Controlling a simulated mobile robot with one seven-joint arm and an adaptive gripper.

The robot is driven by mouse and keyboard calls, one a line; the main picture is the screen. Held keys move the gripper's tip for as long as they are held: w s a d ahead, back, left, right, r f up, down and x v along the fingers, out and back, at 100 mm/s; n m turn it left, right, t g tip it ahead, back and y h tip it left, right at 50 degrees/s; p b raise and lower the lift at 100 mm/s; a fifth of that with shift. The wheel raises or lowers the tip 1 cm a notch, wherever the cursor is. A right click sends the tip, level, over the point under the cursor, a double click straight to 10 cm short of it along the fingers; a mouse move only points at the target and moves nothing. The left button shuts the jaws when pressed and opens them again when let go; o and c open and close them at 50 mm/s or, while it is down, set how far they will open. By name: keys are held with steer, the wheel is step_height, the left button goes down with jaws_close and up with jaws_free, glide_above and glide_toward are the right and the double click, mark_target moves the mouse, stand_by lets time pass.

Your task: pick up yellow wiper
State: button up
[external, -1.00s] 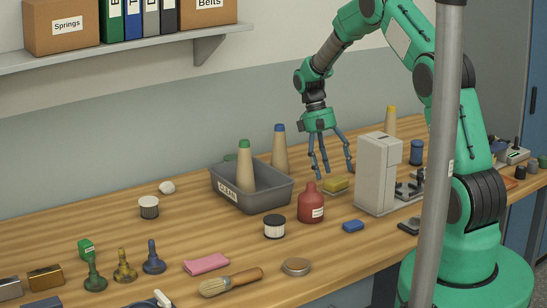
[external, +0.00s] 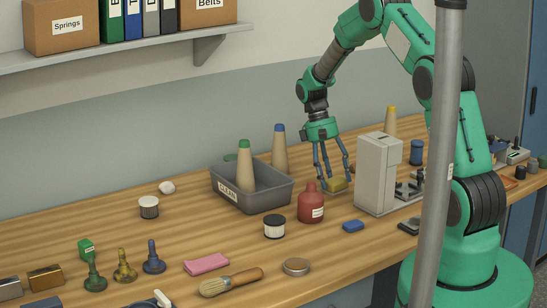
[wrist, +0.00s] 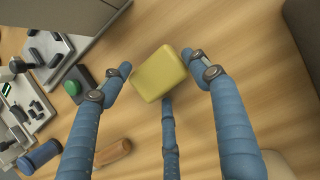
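The yellow wiper (external: 337,186) is a small block with rounded edges lying on the wooden bench, between the red bottle and the grey-white machine. It also shows in the wrist view (wrist: 160,73), tilted in the picture. My gripper (external: 334,178) points down over it with its three blue-grey fingers spread around it. In the wrist view, fingertips of my gripper (wrist: 156,63) are to the left and right of the wiper and a third finger is below it. The right fingertip is very close to the wiper; contact cannot be told. The fingers are open and hold nothing.
The grey-white machine (external: 378,175) stands close to the right. The red bottle (external: 311,207) is in front left, and the grey tray (external: 264,198) with a bobbin is further left. A cone with a blue top (external: 280,152) stands behind.

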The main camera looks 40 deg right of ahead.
mark_target(332, 177)
steer(key=c, duration=0.7)
step_height(332, 177, up, 10)
steer(key=p, duration=0.1)
steer(key=shift+p, duration=0.4)
stand_by(0.4)
